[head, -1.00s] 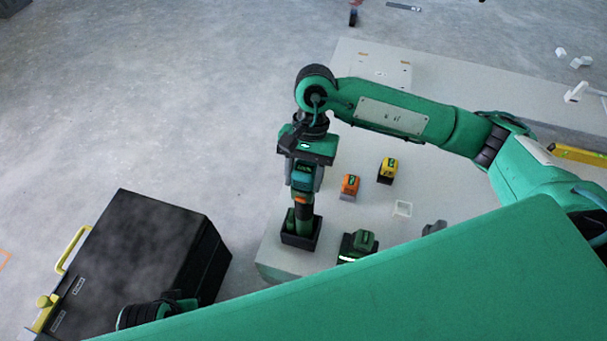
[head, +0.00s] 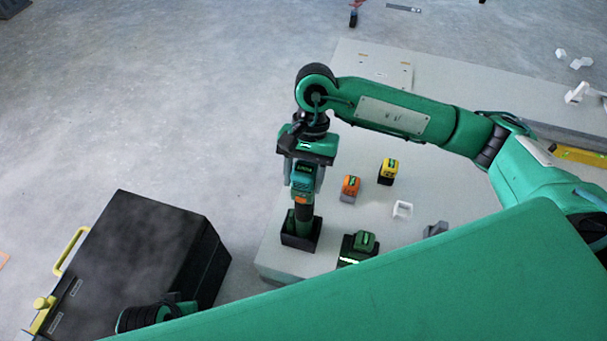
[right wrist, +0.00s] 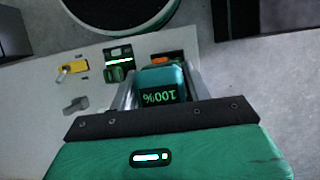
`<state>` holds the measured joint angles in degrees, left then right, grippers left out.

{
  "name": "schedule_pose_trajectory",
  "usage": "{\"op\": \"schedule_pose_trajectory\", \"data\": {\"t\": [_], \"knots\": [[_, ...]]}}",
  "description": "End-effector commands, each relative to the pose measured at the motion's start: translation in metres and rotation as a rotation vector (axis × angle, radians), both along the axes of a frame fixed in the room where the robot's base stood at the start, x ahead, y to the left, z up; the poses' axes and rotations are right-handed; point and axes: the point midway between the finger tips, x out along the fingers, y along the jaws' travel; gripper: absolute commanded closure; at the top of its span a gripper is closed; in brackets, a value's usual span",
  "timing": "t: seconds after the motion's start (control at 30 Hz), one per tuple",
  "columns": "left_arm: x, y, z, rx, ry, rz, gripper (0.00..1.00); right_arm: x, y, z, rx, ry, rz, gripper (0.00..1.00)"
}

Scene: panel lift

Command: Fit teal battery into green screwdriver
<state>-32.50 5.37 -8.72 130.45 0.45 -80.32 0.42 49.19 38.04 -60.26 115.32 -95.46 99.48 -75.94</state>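My right gripper (head: 304,178) is shut on the teal battery (head: 302,181), with its fingers on both sides. In the right wrist view the battery (right wrist: 161,84) sits between the fingers and its display reads 100%. The green screwdriver (head: 303,226) stands upright in a black holder (head: 297,243), its dark grip and orange band (head: 301,200) pointing up. The battery is directly above the grip, roughly in line; I cannot tell whether they touch. In the right wrist view, the battery mostly hides the screwdriver. My left gripper is not seen.
An orange battery (head: 350,187), a yellow battery (head: 388,170) and a small white open box (head: 402,210) are on the pale table (head: 375,215). A charger (head: 347,249) with a green battery is right of the holder. A black case (head: 120,250) stands left.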

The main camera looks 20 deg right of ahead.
Motion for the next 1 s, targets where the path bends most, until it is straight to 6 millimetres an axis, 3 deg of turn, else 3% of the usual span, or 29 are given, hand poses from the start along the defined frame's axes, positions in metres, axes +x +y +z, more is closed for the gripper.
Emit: {"op": "schedule_pose_trajectory", "data": {"t": [0.03, 0.1, 0.47, 0.57, 1.0], "knots": [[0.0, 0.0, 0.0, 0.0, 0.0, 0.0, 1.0, 0.0, 0.0, 0.0, 0.0, 0.0, 0.0, 0.41], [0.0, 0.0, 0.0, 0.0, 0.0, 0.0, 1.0, 0.0, 0.0, 0.0, 0.0, 0.0, 0.0, 0.29], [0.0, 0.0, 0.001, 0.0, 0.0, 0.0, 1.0, 0.002, -0.001, 0.004, -0.001, -0.001, 0.0, 0.29], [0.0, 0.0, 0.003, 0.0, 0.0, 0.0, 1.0, 0.006, -0.003, 0.017, 0.0, -0.002, -0.002, 0.29], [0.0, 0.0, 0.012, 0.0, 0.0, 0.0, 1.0, 0.036, -0.024, 0.104, 0.001, -0.003, -0.001, 0.29]]}}
